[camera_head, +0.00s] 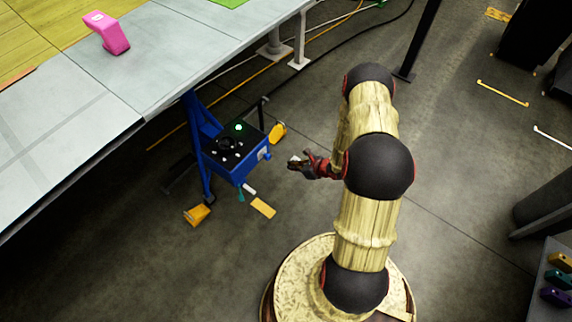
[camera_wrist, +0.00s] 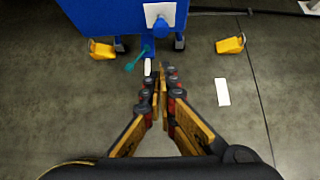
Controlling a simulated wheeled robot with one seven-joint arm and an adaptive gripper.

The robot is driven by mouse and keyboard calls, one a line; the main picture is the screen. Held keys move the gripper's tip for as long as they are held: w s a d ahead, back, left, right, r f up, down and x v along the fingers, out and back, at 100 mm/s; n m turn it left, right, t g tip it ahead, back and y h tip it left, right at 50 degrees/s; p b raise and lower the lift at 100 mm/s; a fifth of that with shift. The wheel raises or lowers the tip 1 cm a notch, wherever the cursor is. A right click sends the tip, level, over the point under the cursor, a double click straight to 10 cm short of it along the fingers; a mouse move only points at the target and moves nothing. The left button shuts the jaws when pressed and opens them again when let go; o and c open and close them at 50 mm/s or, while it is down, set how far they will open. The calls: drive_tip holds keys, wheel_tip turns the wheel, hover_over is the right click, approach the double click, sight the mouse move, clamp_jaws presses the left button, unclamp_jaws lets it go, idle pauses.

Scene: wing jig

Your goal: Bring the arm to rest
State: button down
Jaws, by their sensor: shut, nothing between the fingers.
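My gripper (camera_head: 306,164) is at the end of my bent arm, over open floor to the right of the blue stand. In the wrist view my gripper (camera_wrist: 159,72) points toward the blue stand, with its fingers together and nothing held between them. My arm has yellowish wrapped links and black round joints and rises from a round base. In the head view the upper arm hides part of the floor behind it.
The blue stand (camera_head: 235,172) with a dark control panel is left of my gripper, apart from it. It also shows in the wrist view (camera_wrist: 100,15). A grey table (camera_head: 130,90) bears a pink object (camera_head: 107,33). A dark post (camera_head: 421,40) stands behind; a rack (camera_head: 545,285) is at right.

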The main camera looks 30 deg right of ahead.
drive_tip(key=shift+s+d+r, duration=0.2)
drive_tip(key=shift+s+r, duration=0.2)
drive_tip(key=s+a+r+n+g+y, duration=0.25)
drive_tip(key=s+a+n, duration=0.2)
drive_tip(key=a, duration=0.35)
drive_tip(key=s+a+r+n+g+y, duration=0.1)
drive_tip(key=s+a+r+n+g, duration=0.2)
drive_tip(key=r, duration=0.4)
drive_tip(key=s+a+r+n+g+y, duration=0.1)
drive_tip(key=s+a+r+n+y, duration=0.15)
drive_tip(key=r+n, duration=0.4)
drive_tip(key=s+a+r+n+t+h, duration=0.1)
drive_tip(key=r+n, duration=0.5)
drive_tip(key=r, duration=0.6)
drive_tip(key=s+a+r+n+t+h, duration=0.1)
drive_tip(key=s+a+r+n+h, duration=0.2)
drive_tip(key=r, duration=1)
drive_tip(key=s+a+r+n+t+h, duration=0.1)
drive_tip(key=s+a+r+n+h, duration=0.1)
drive_tip(key=s+r+n+h, duration=0.3)
drive_tip(key=s+r+n, duration=0.3)
drive_tip(key=r+n, duration=0.1)
drive_tip(key=r, duration=0.3)
drive_tip(key=shift+s+r, duration=0.35)
drive_tip(key=shift+r, duration=0.05)
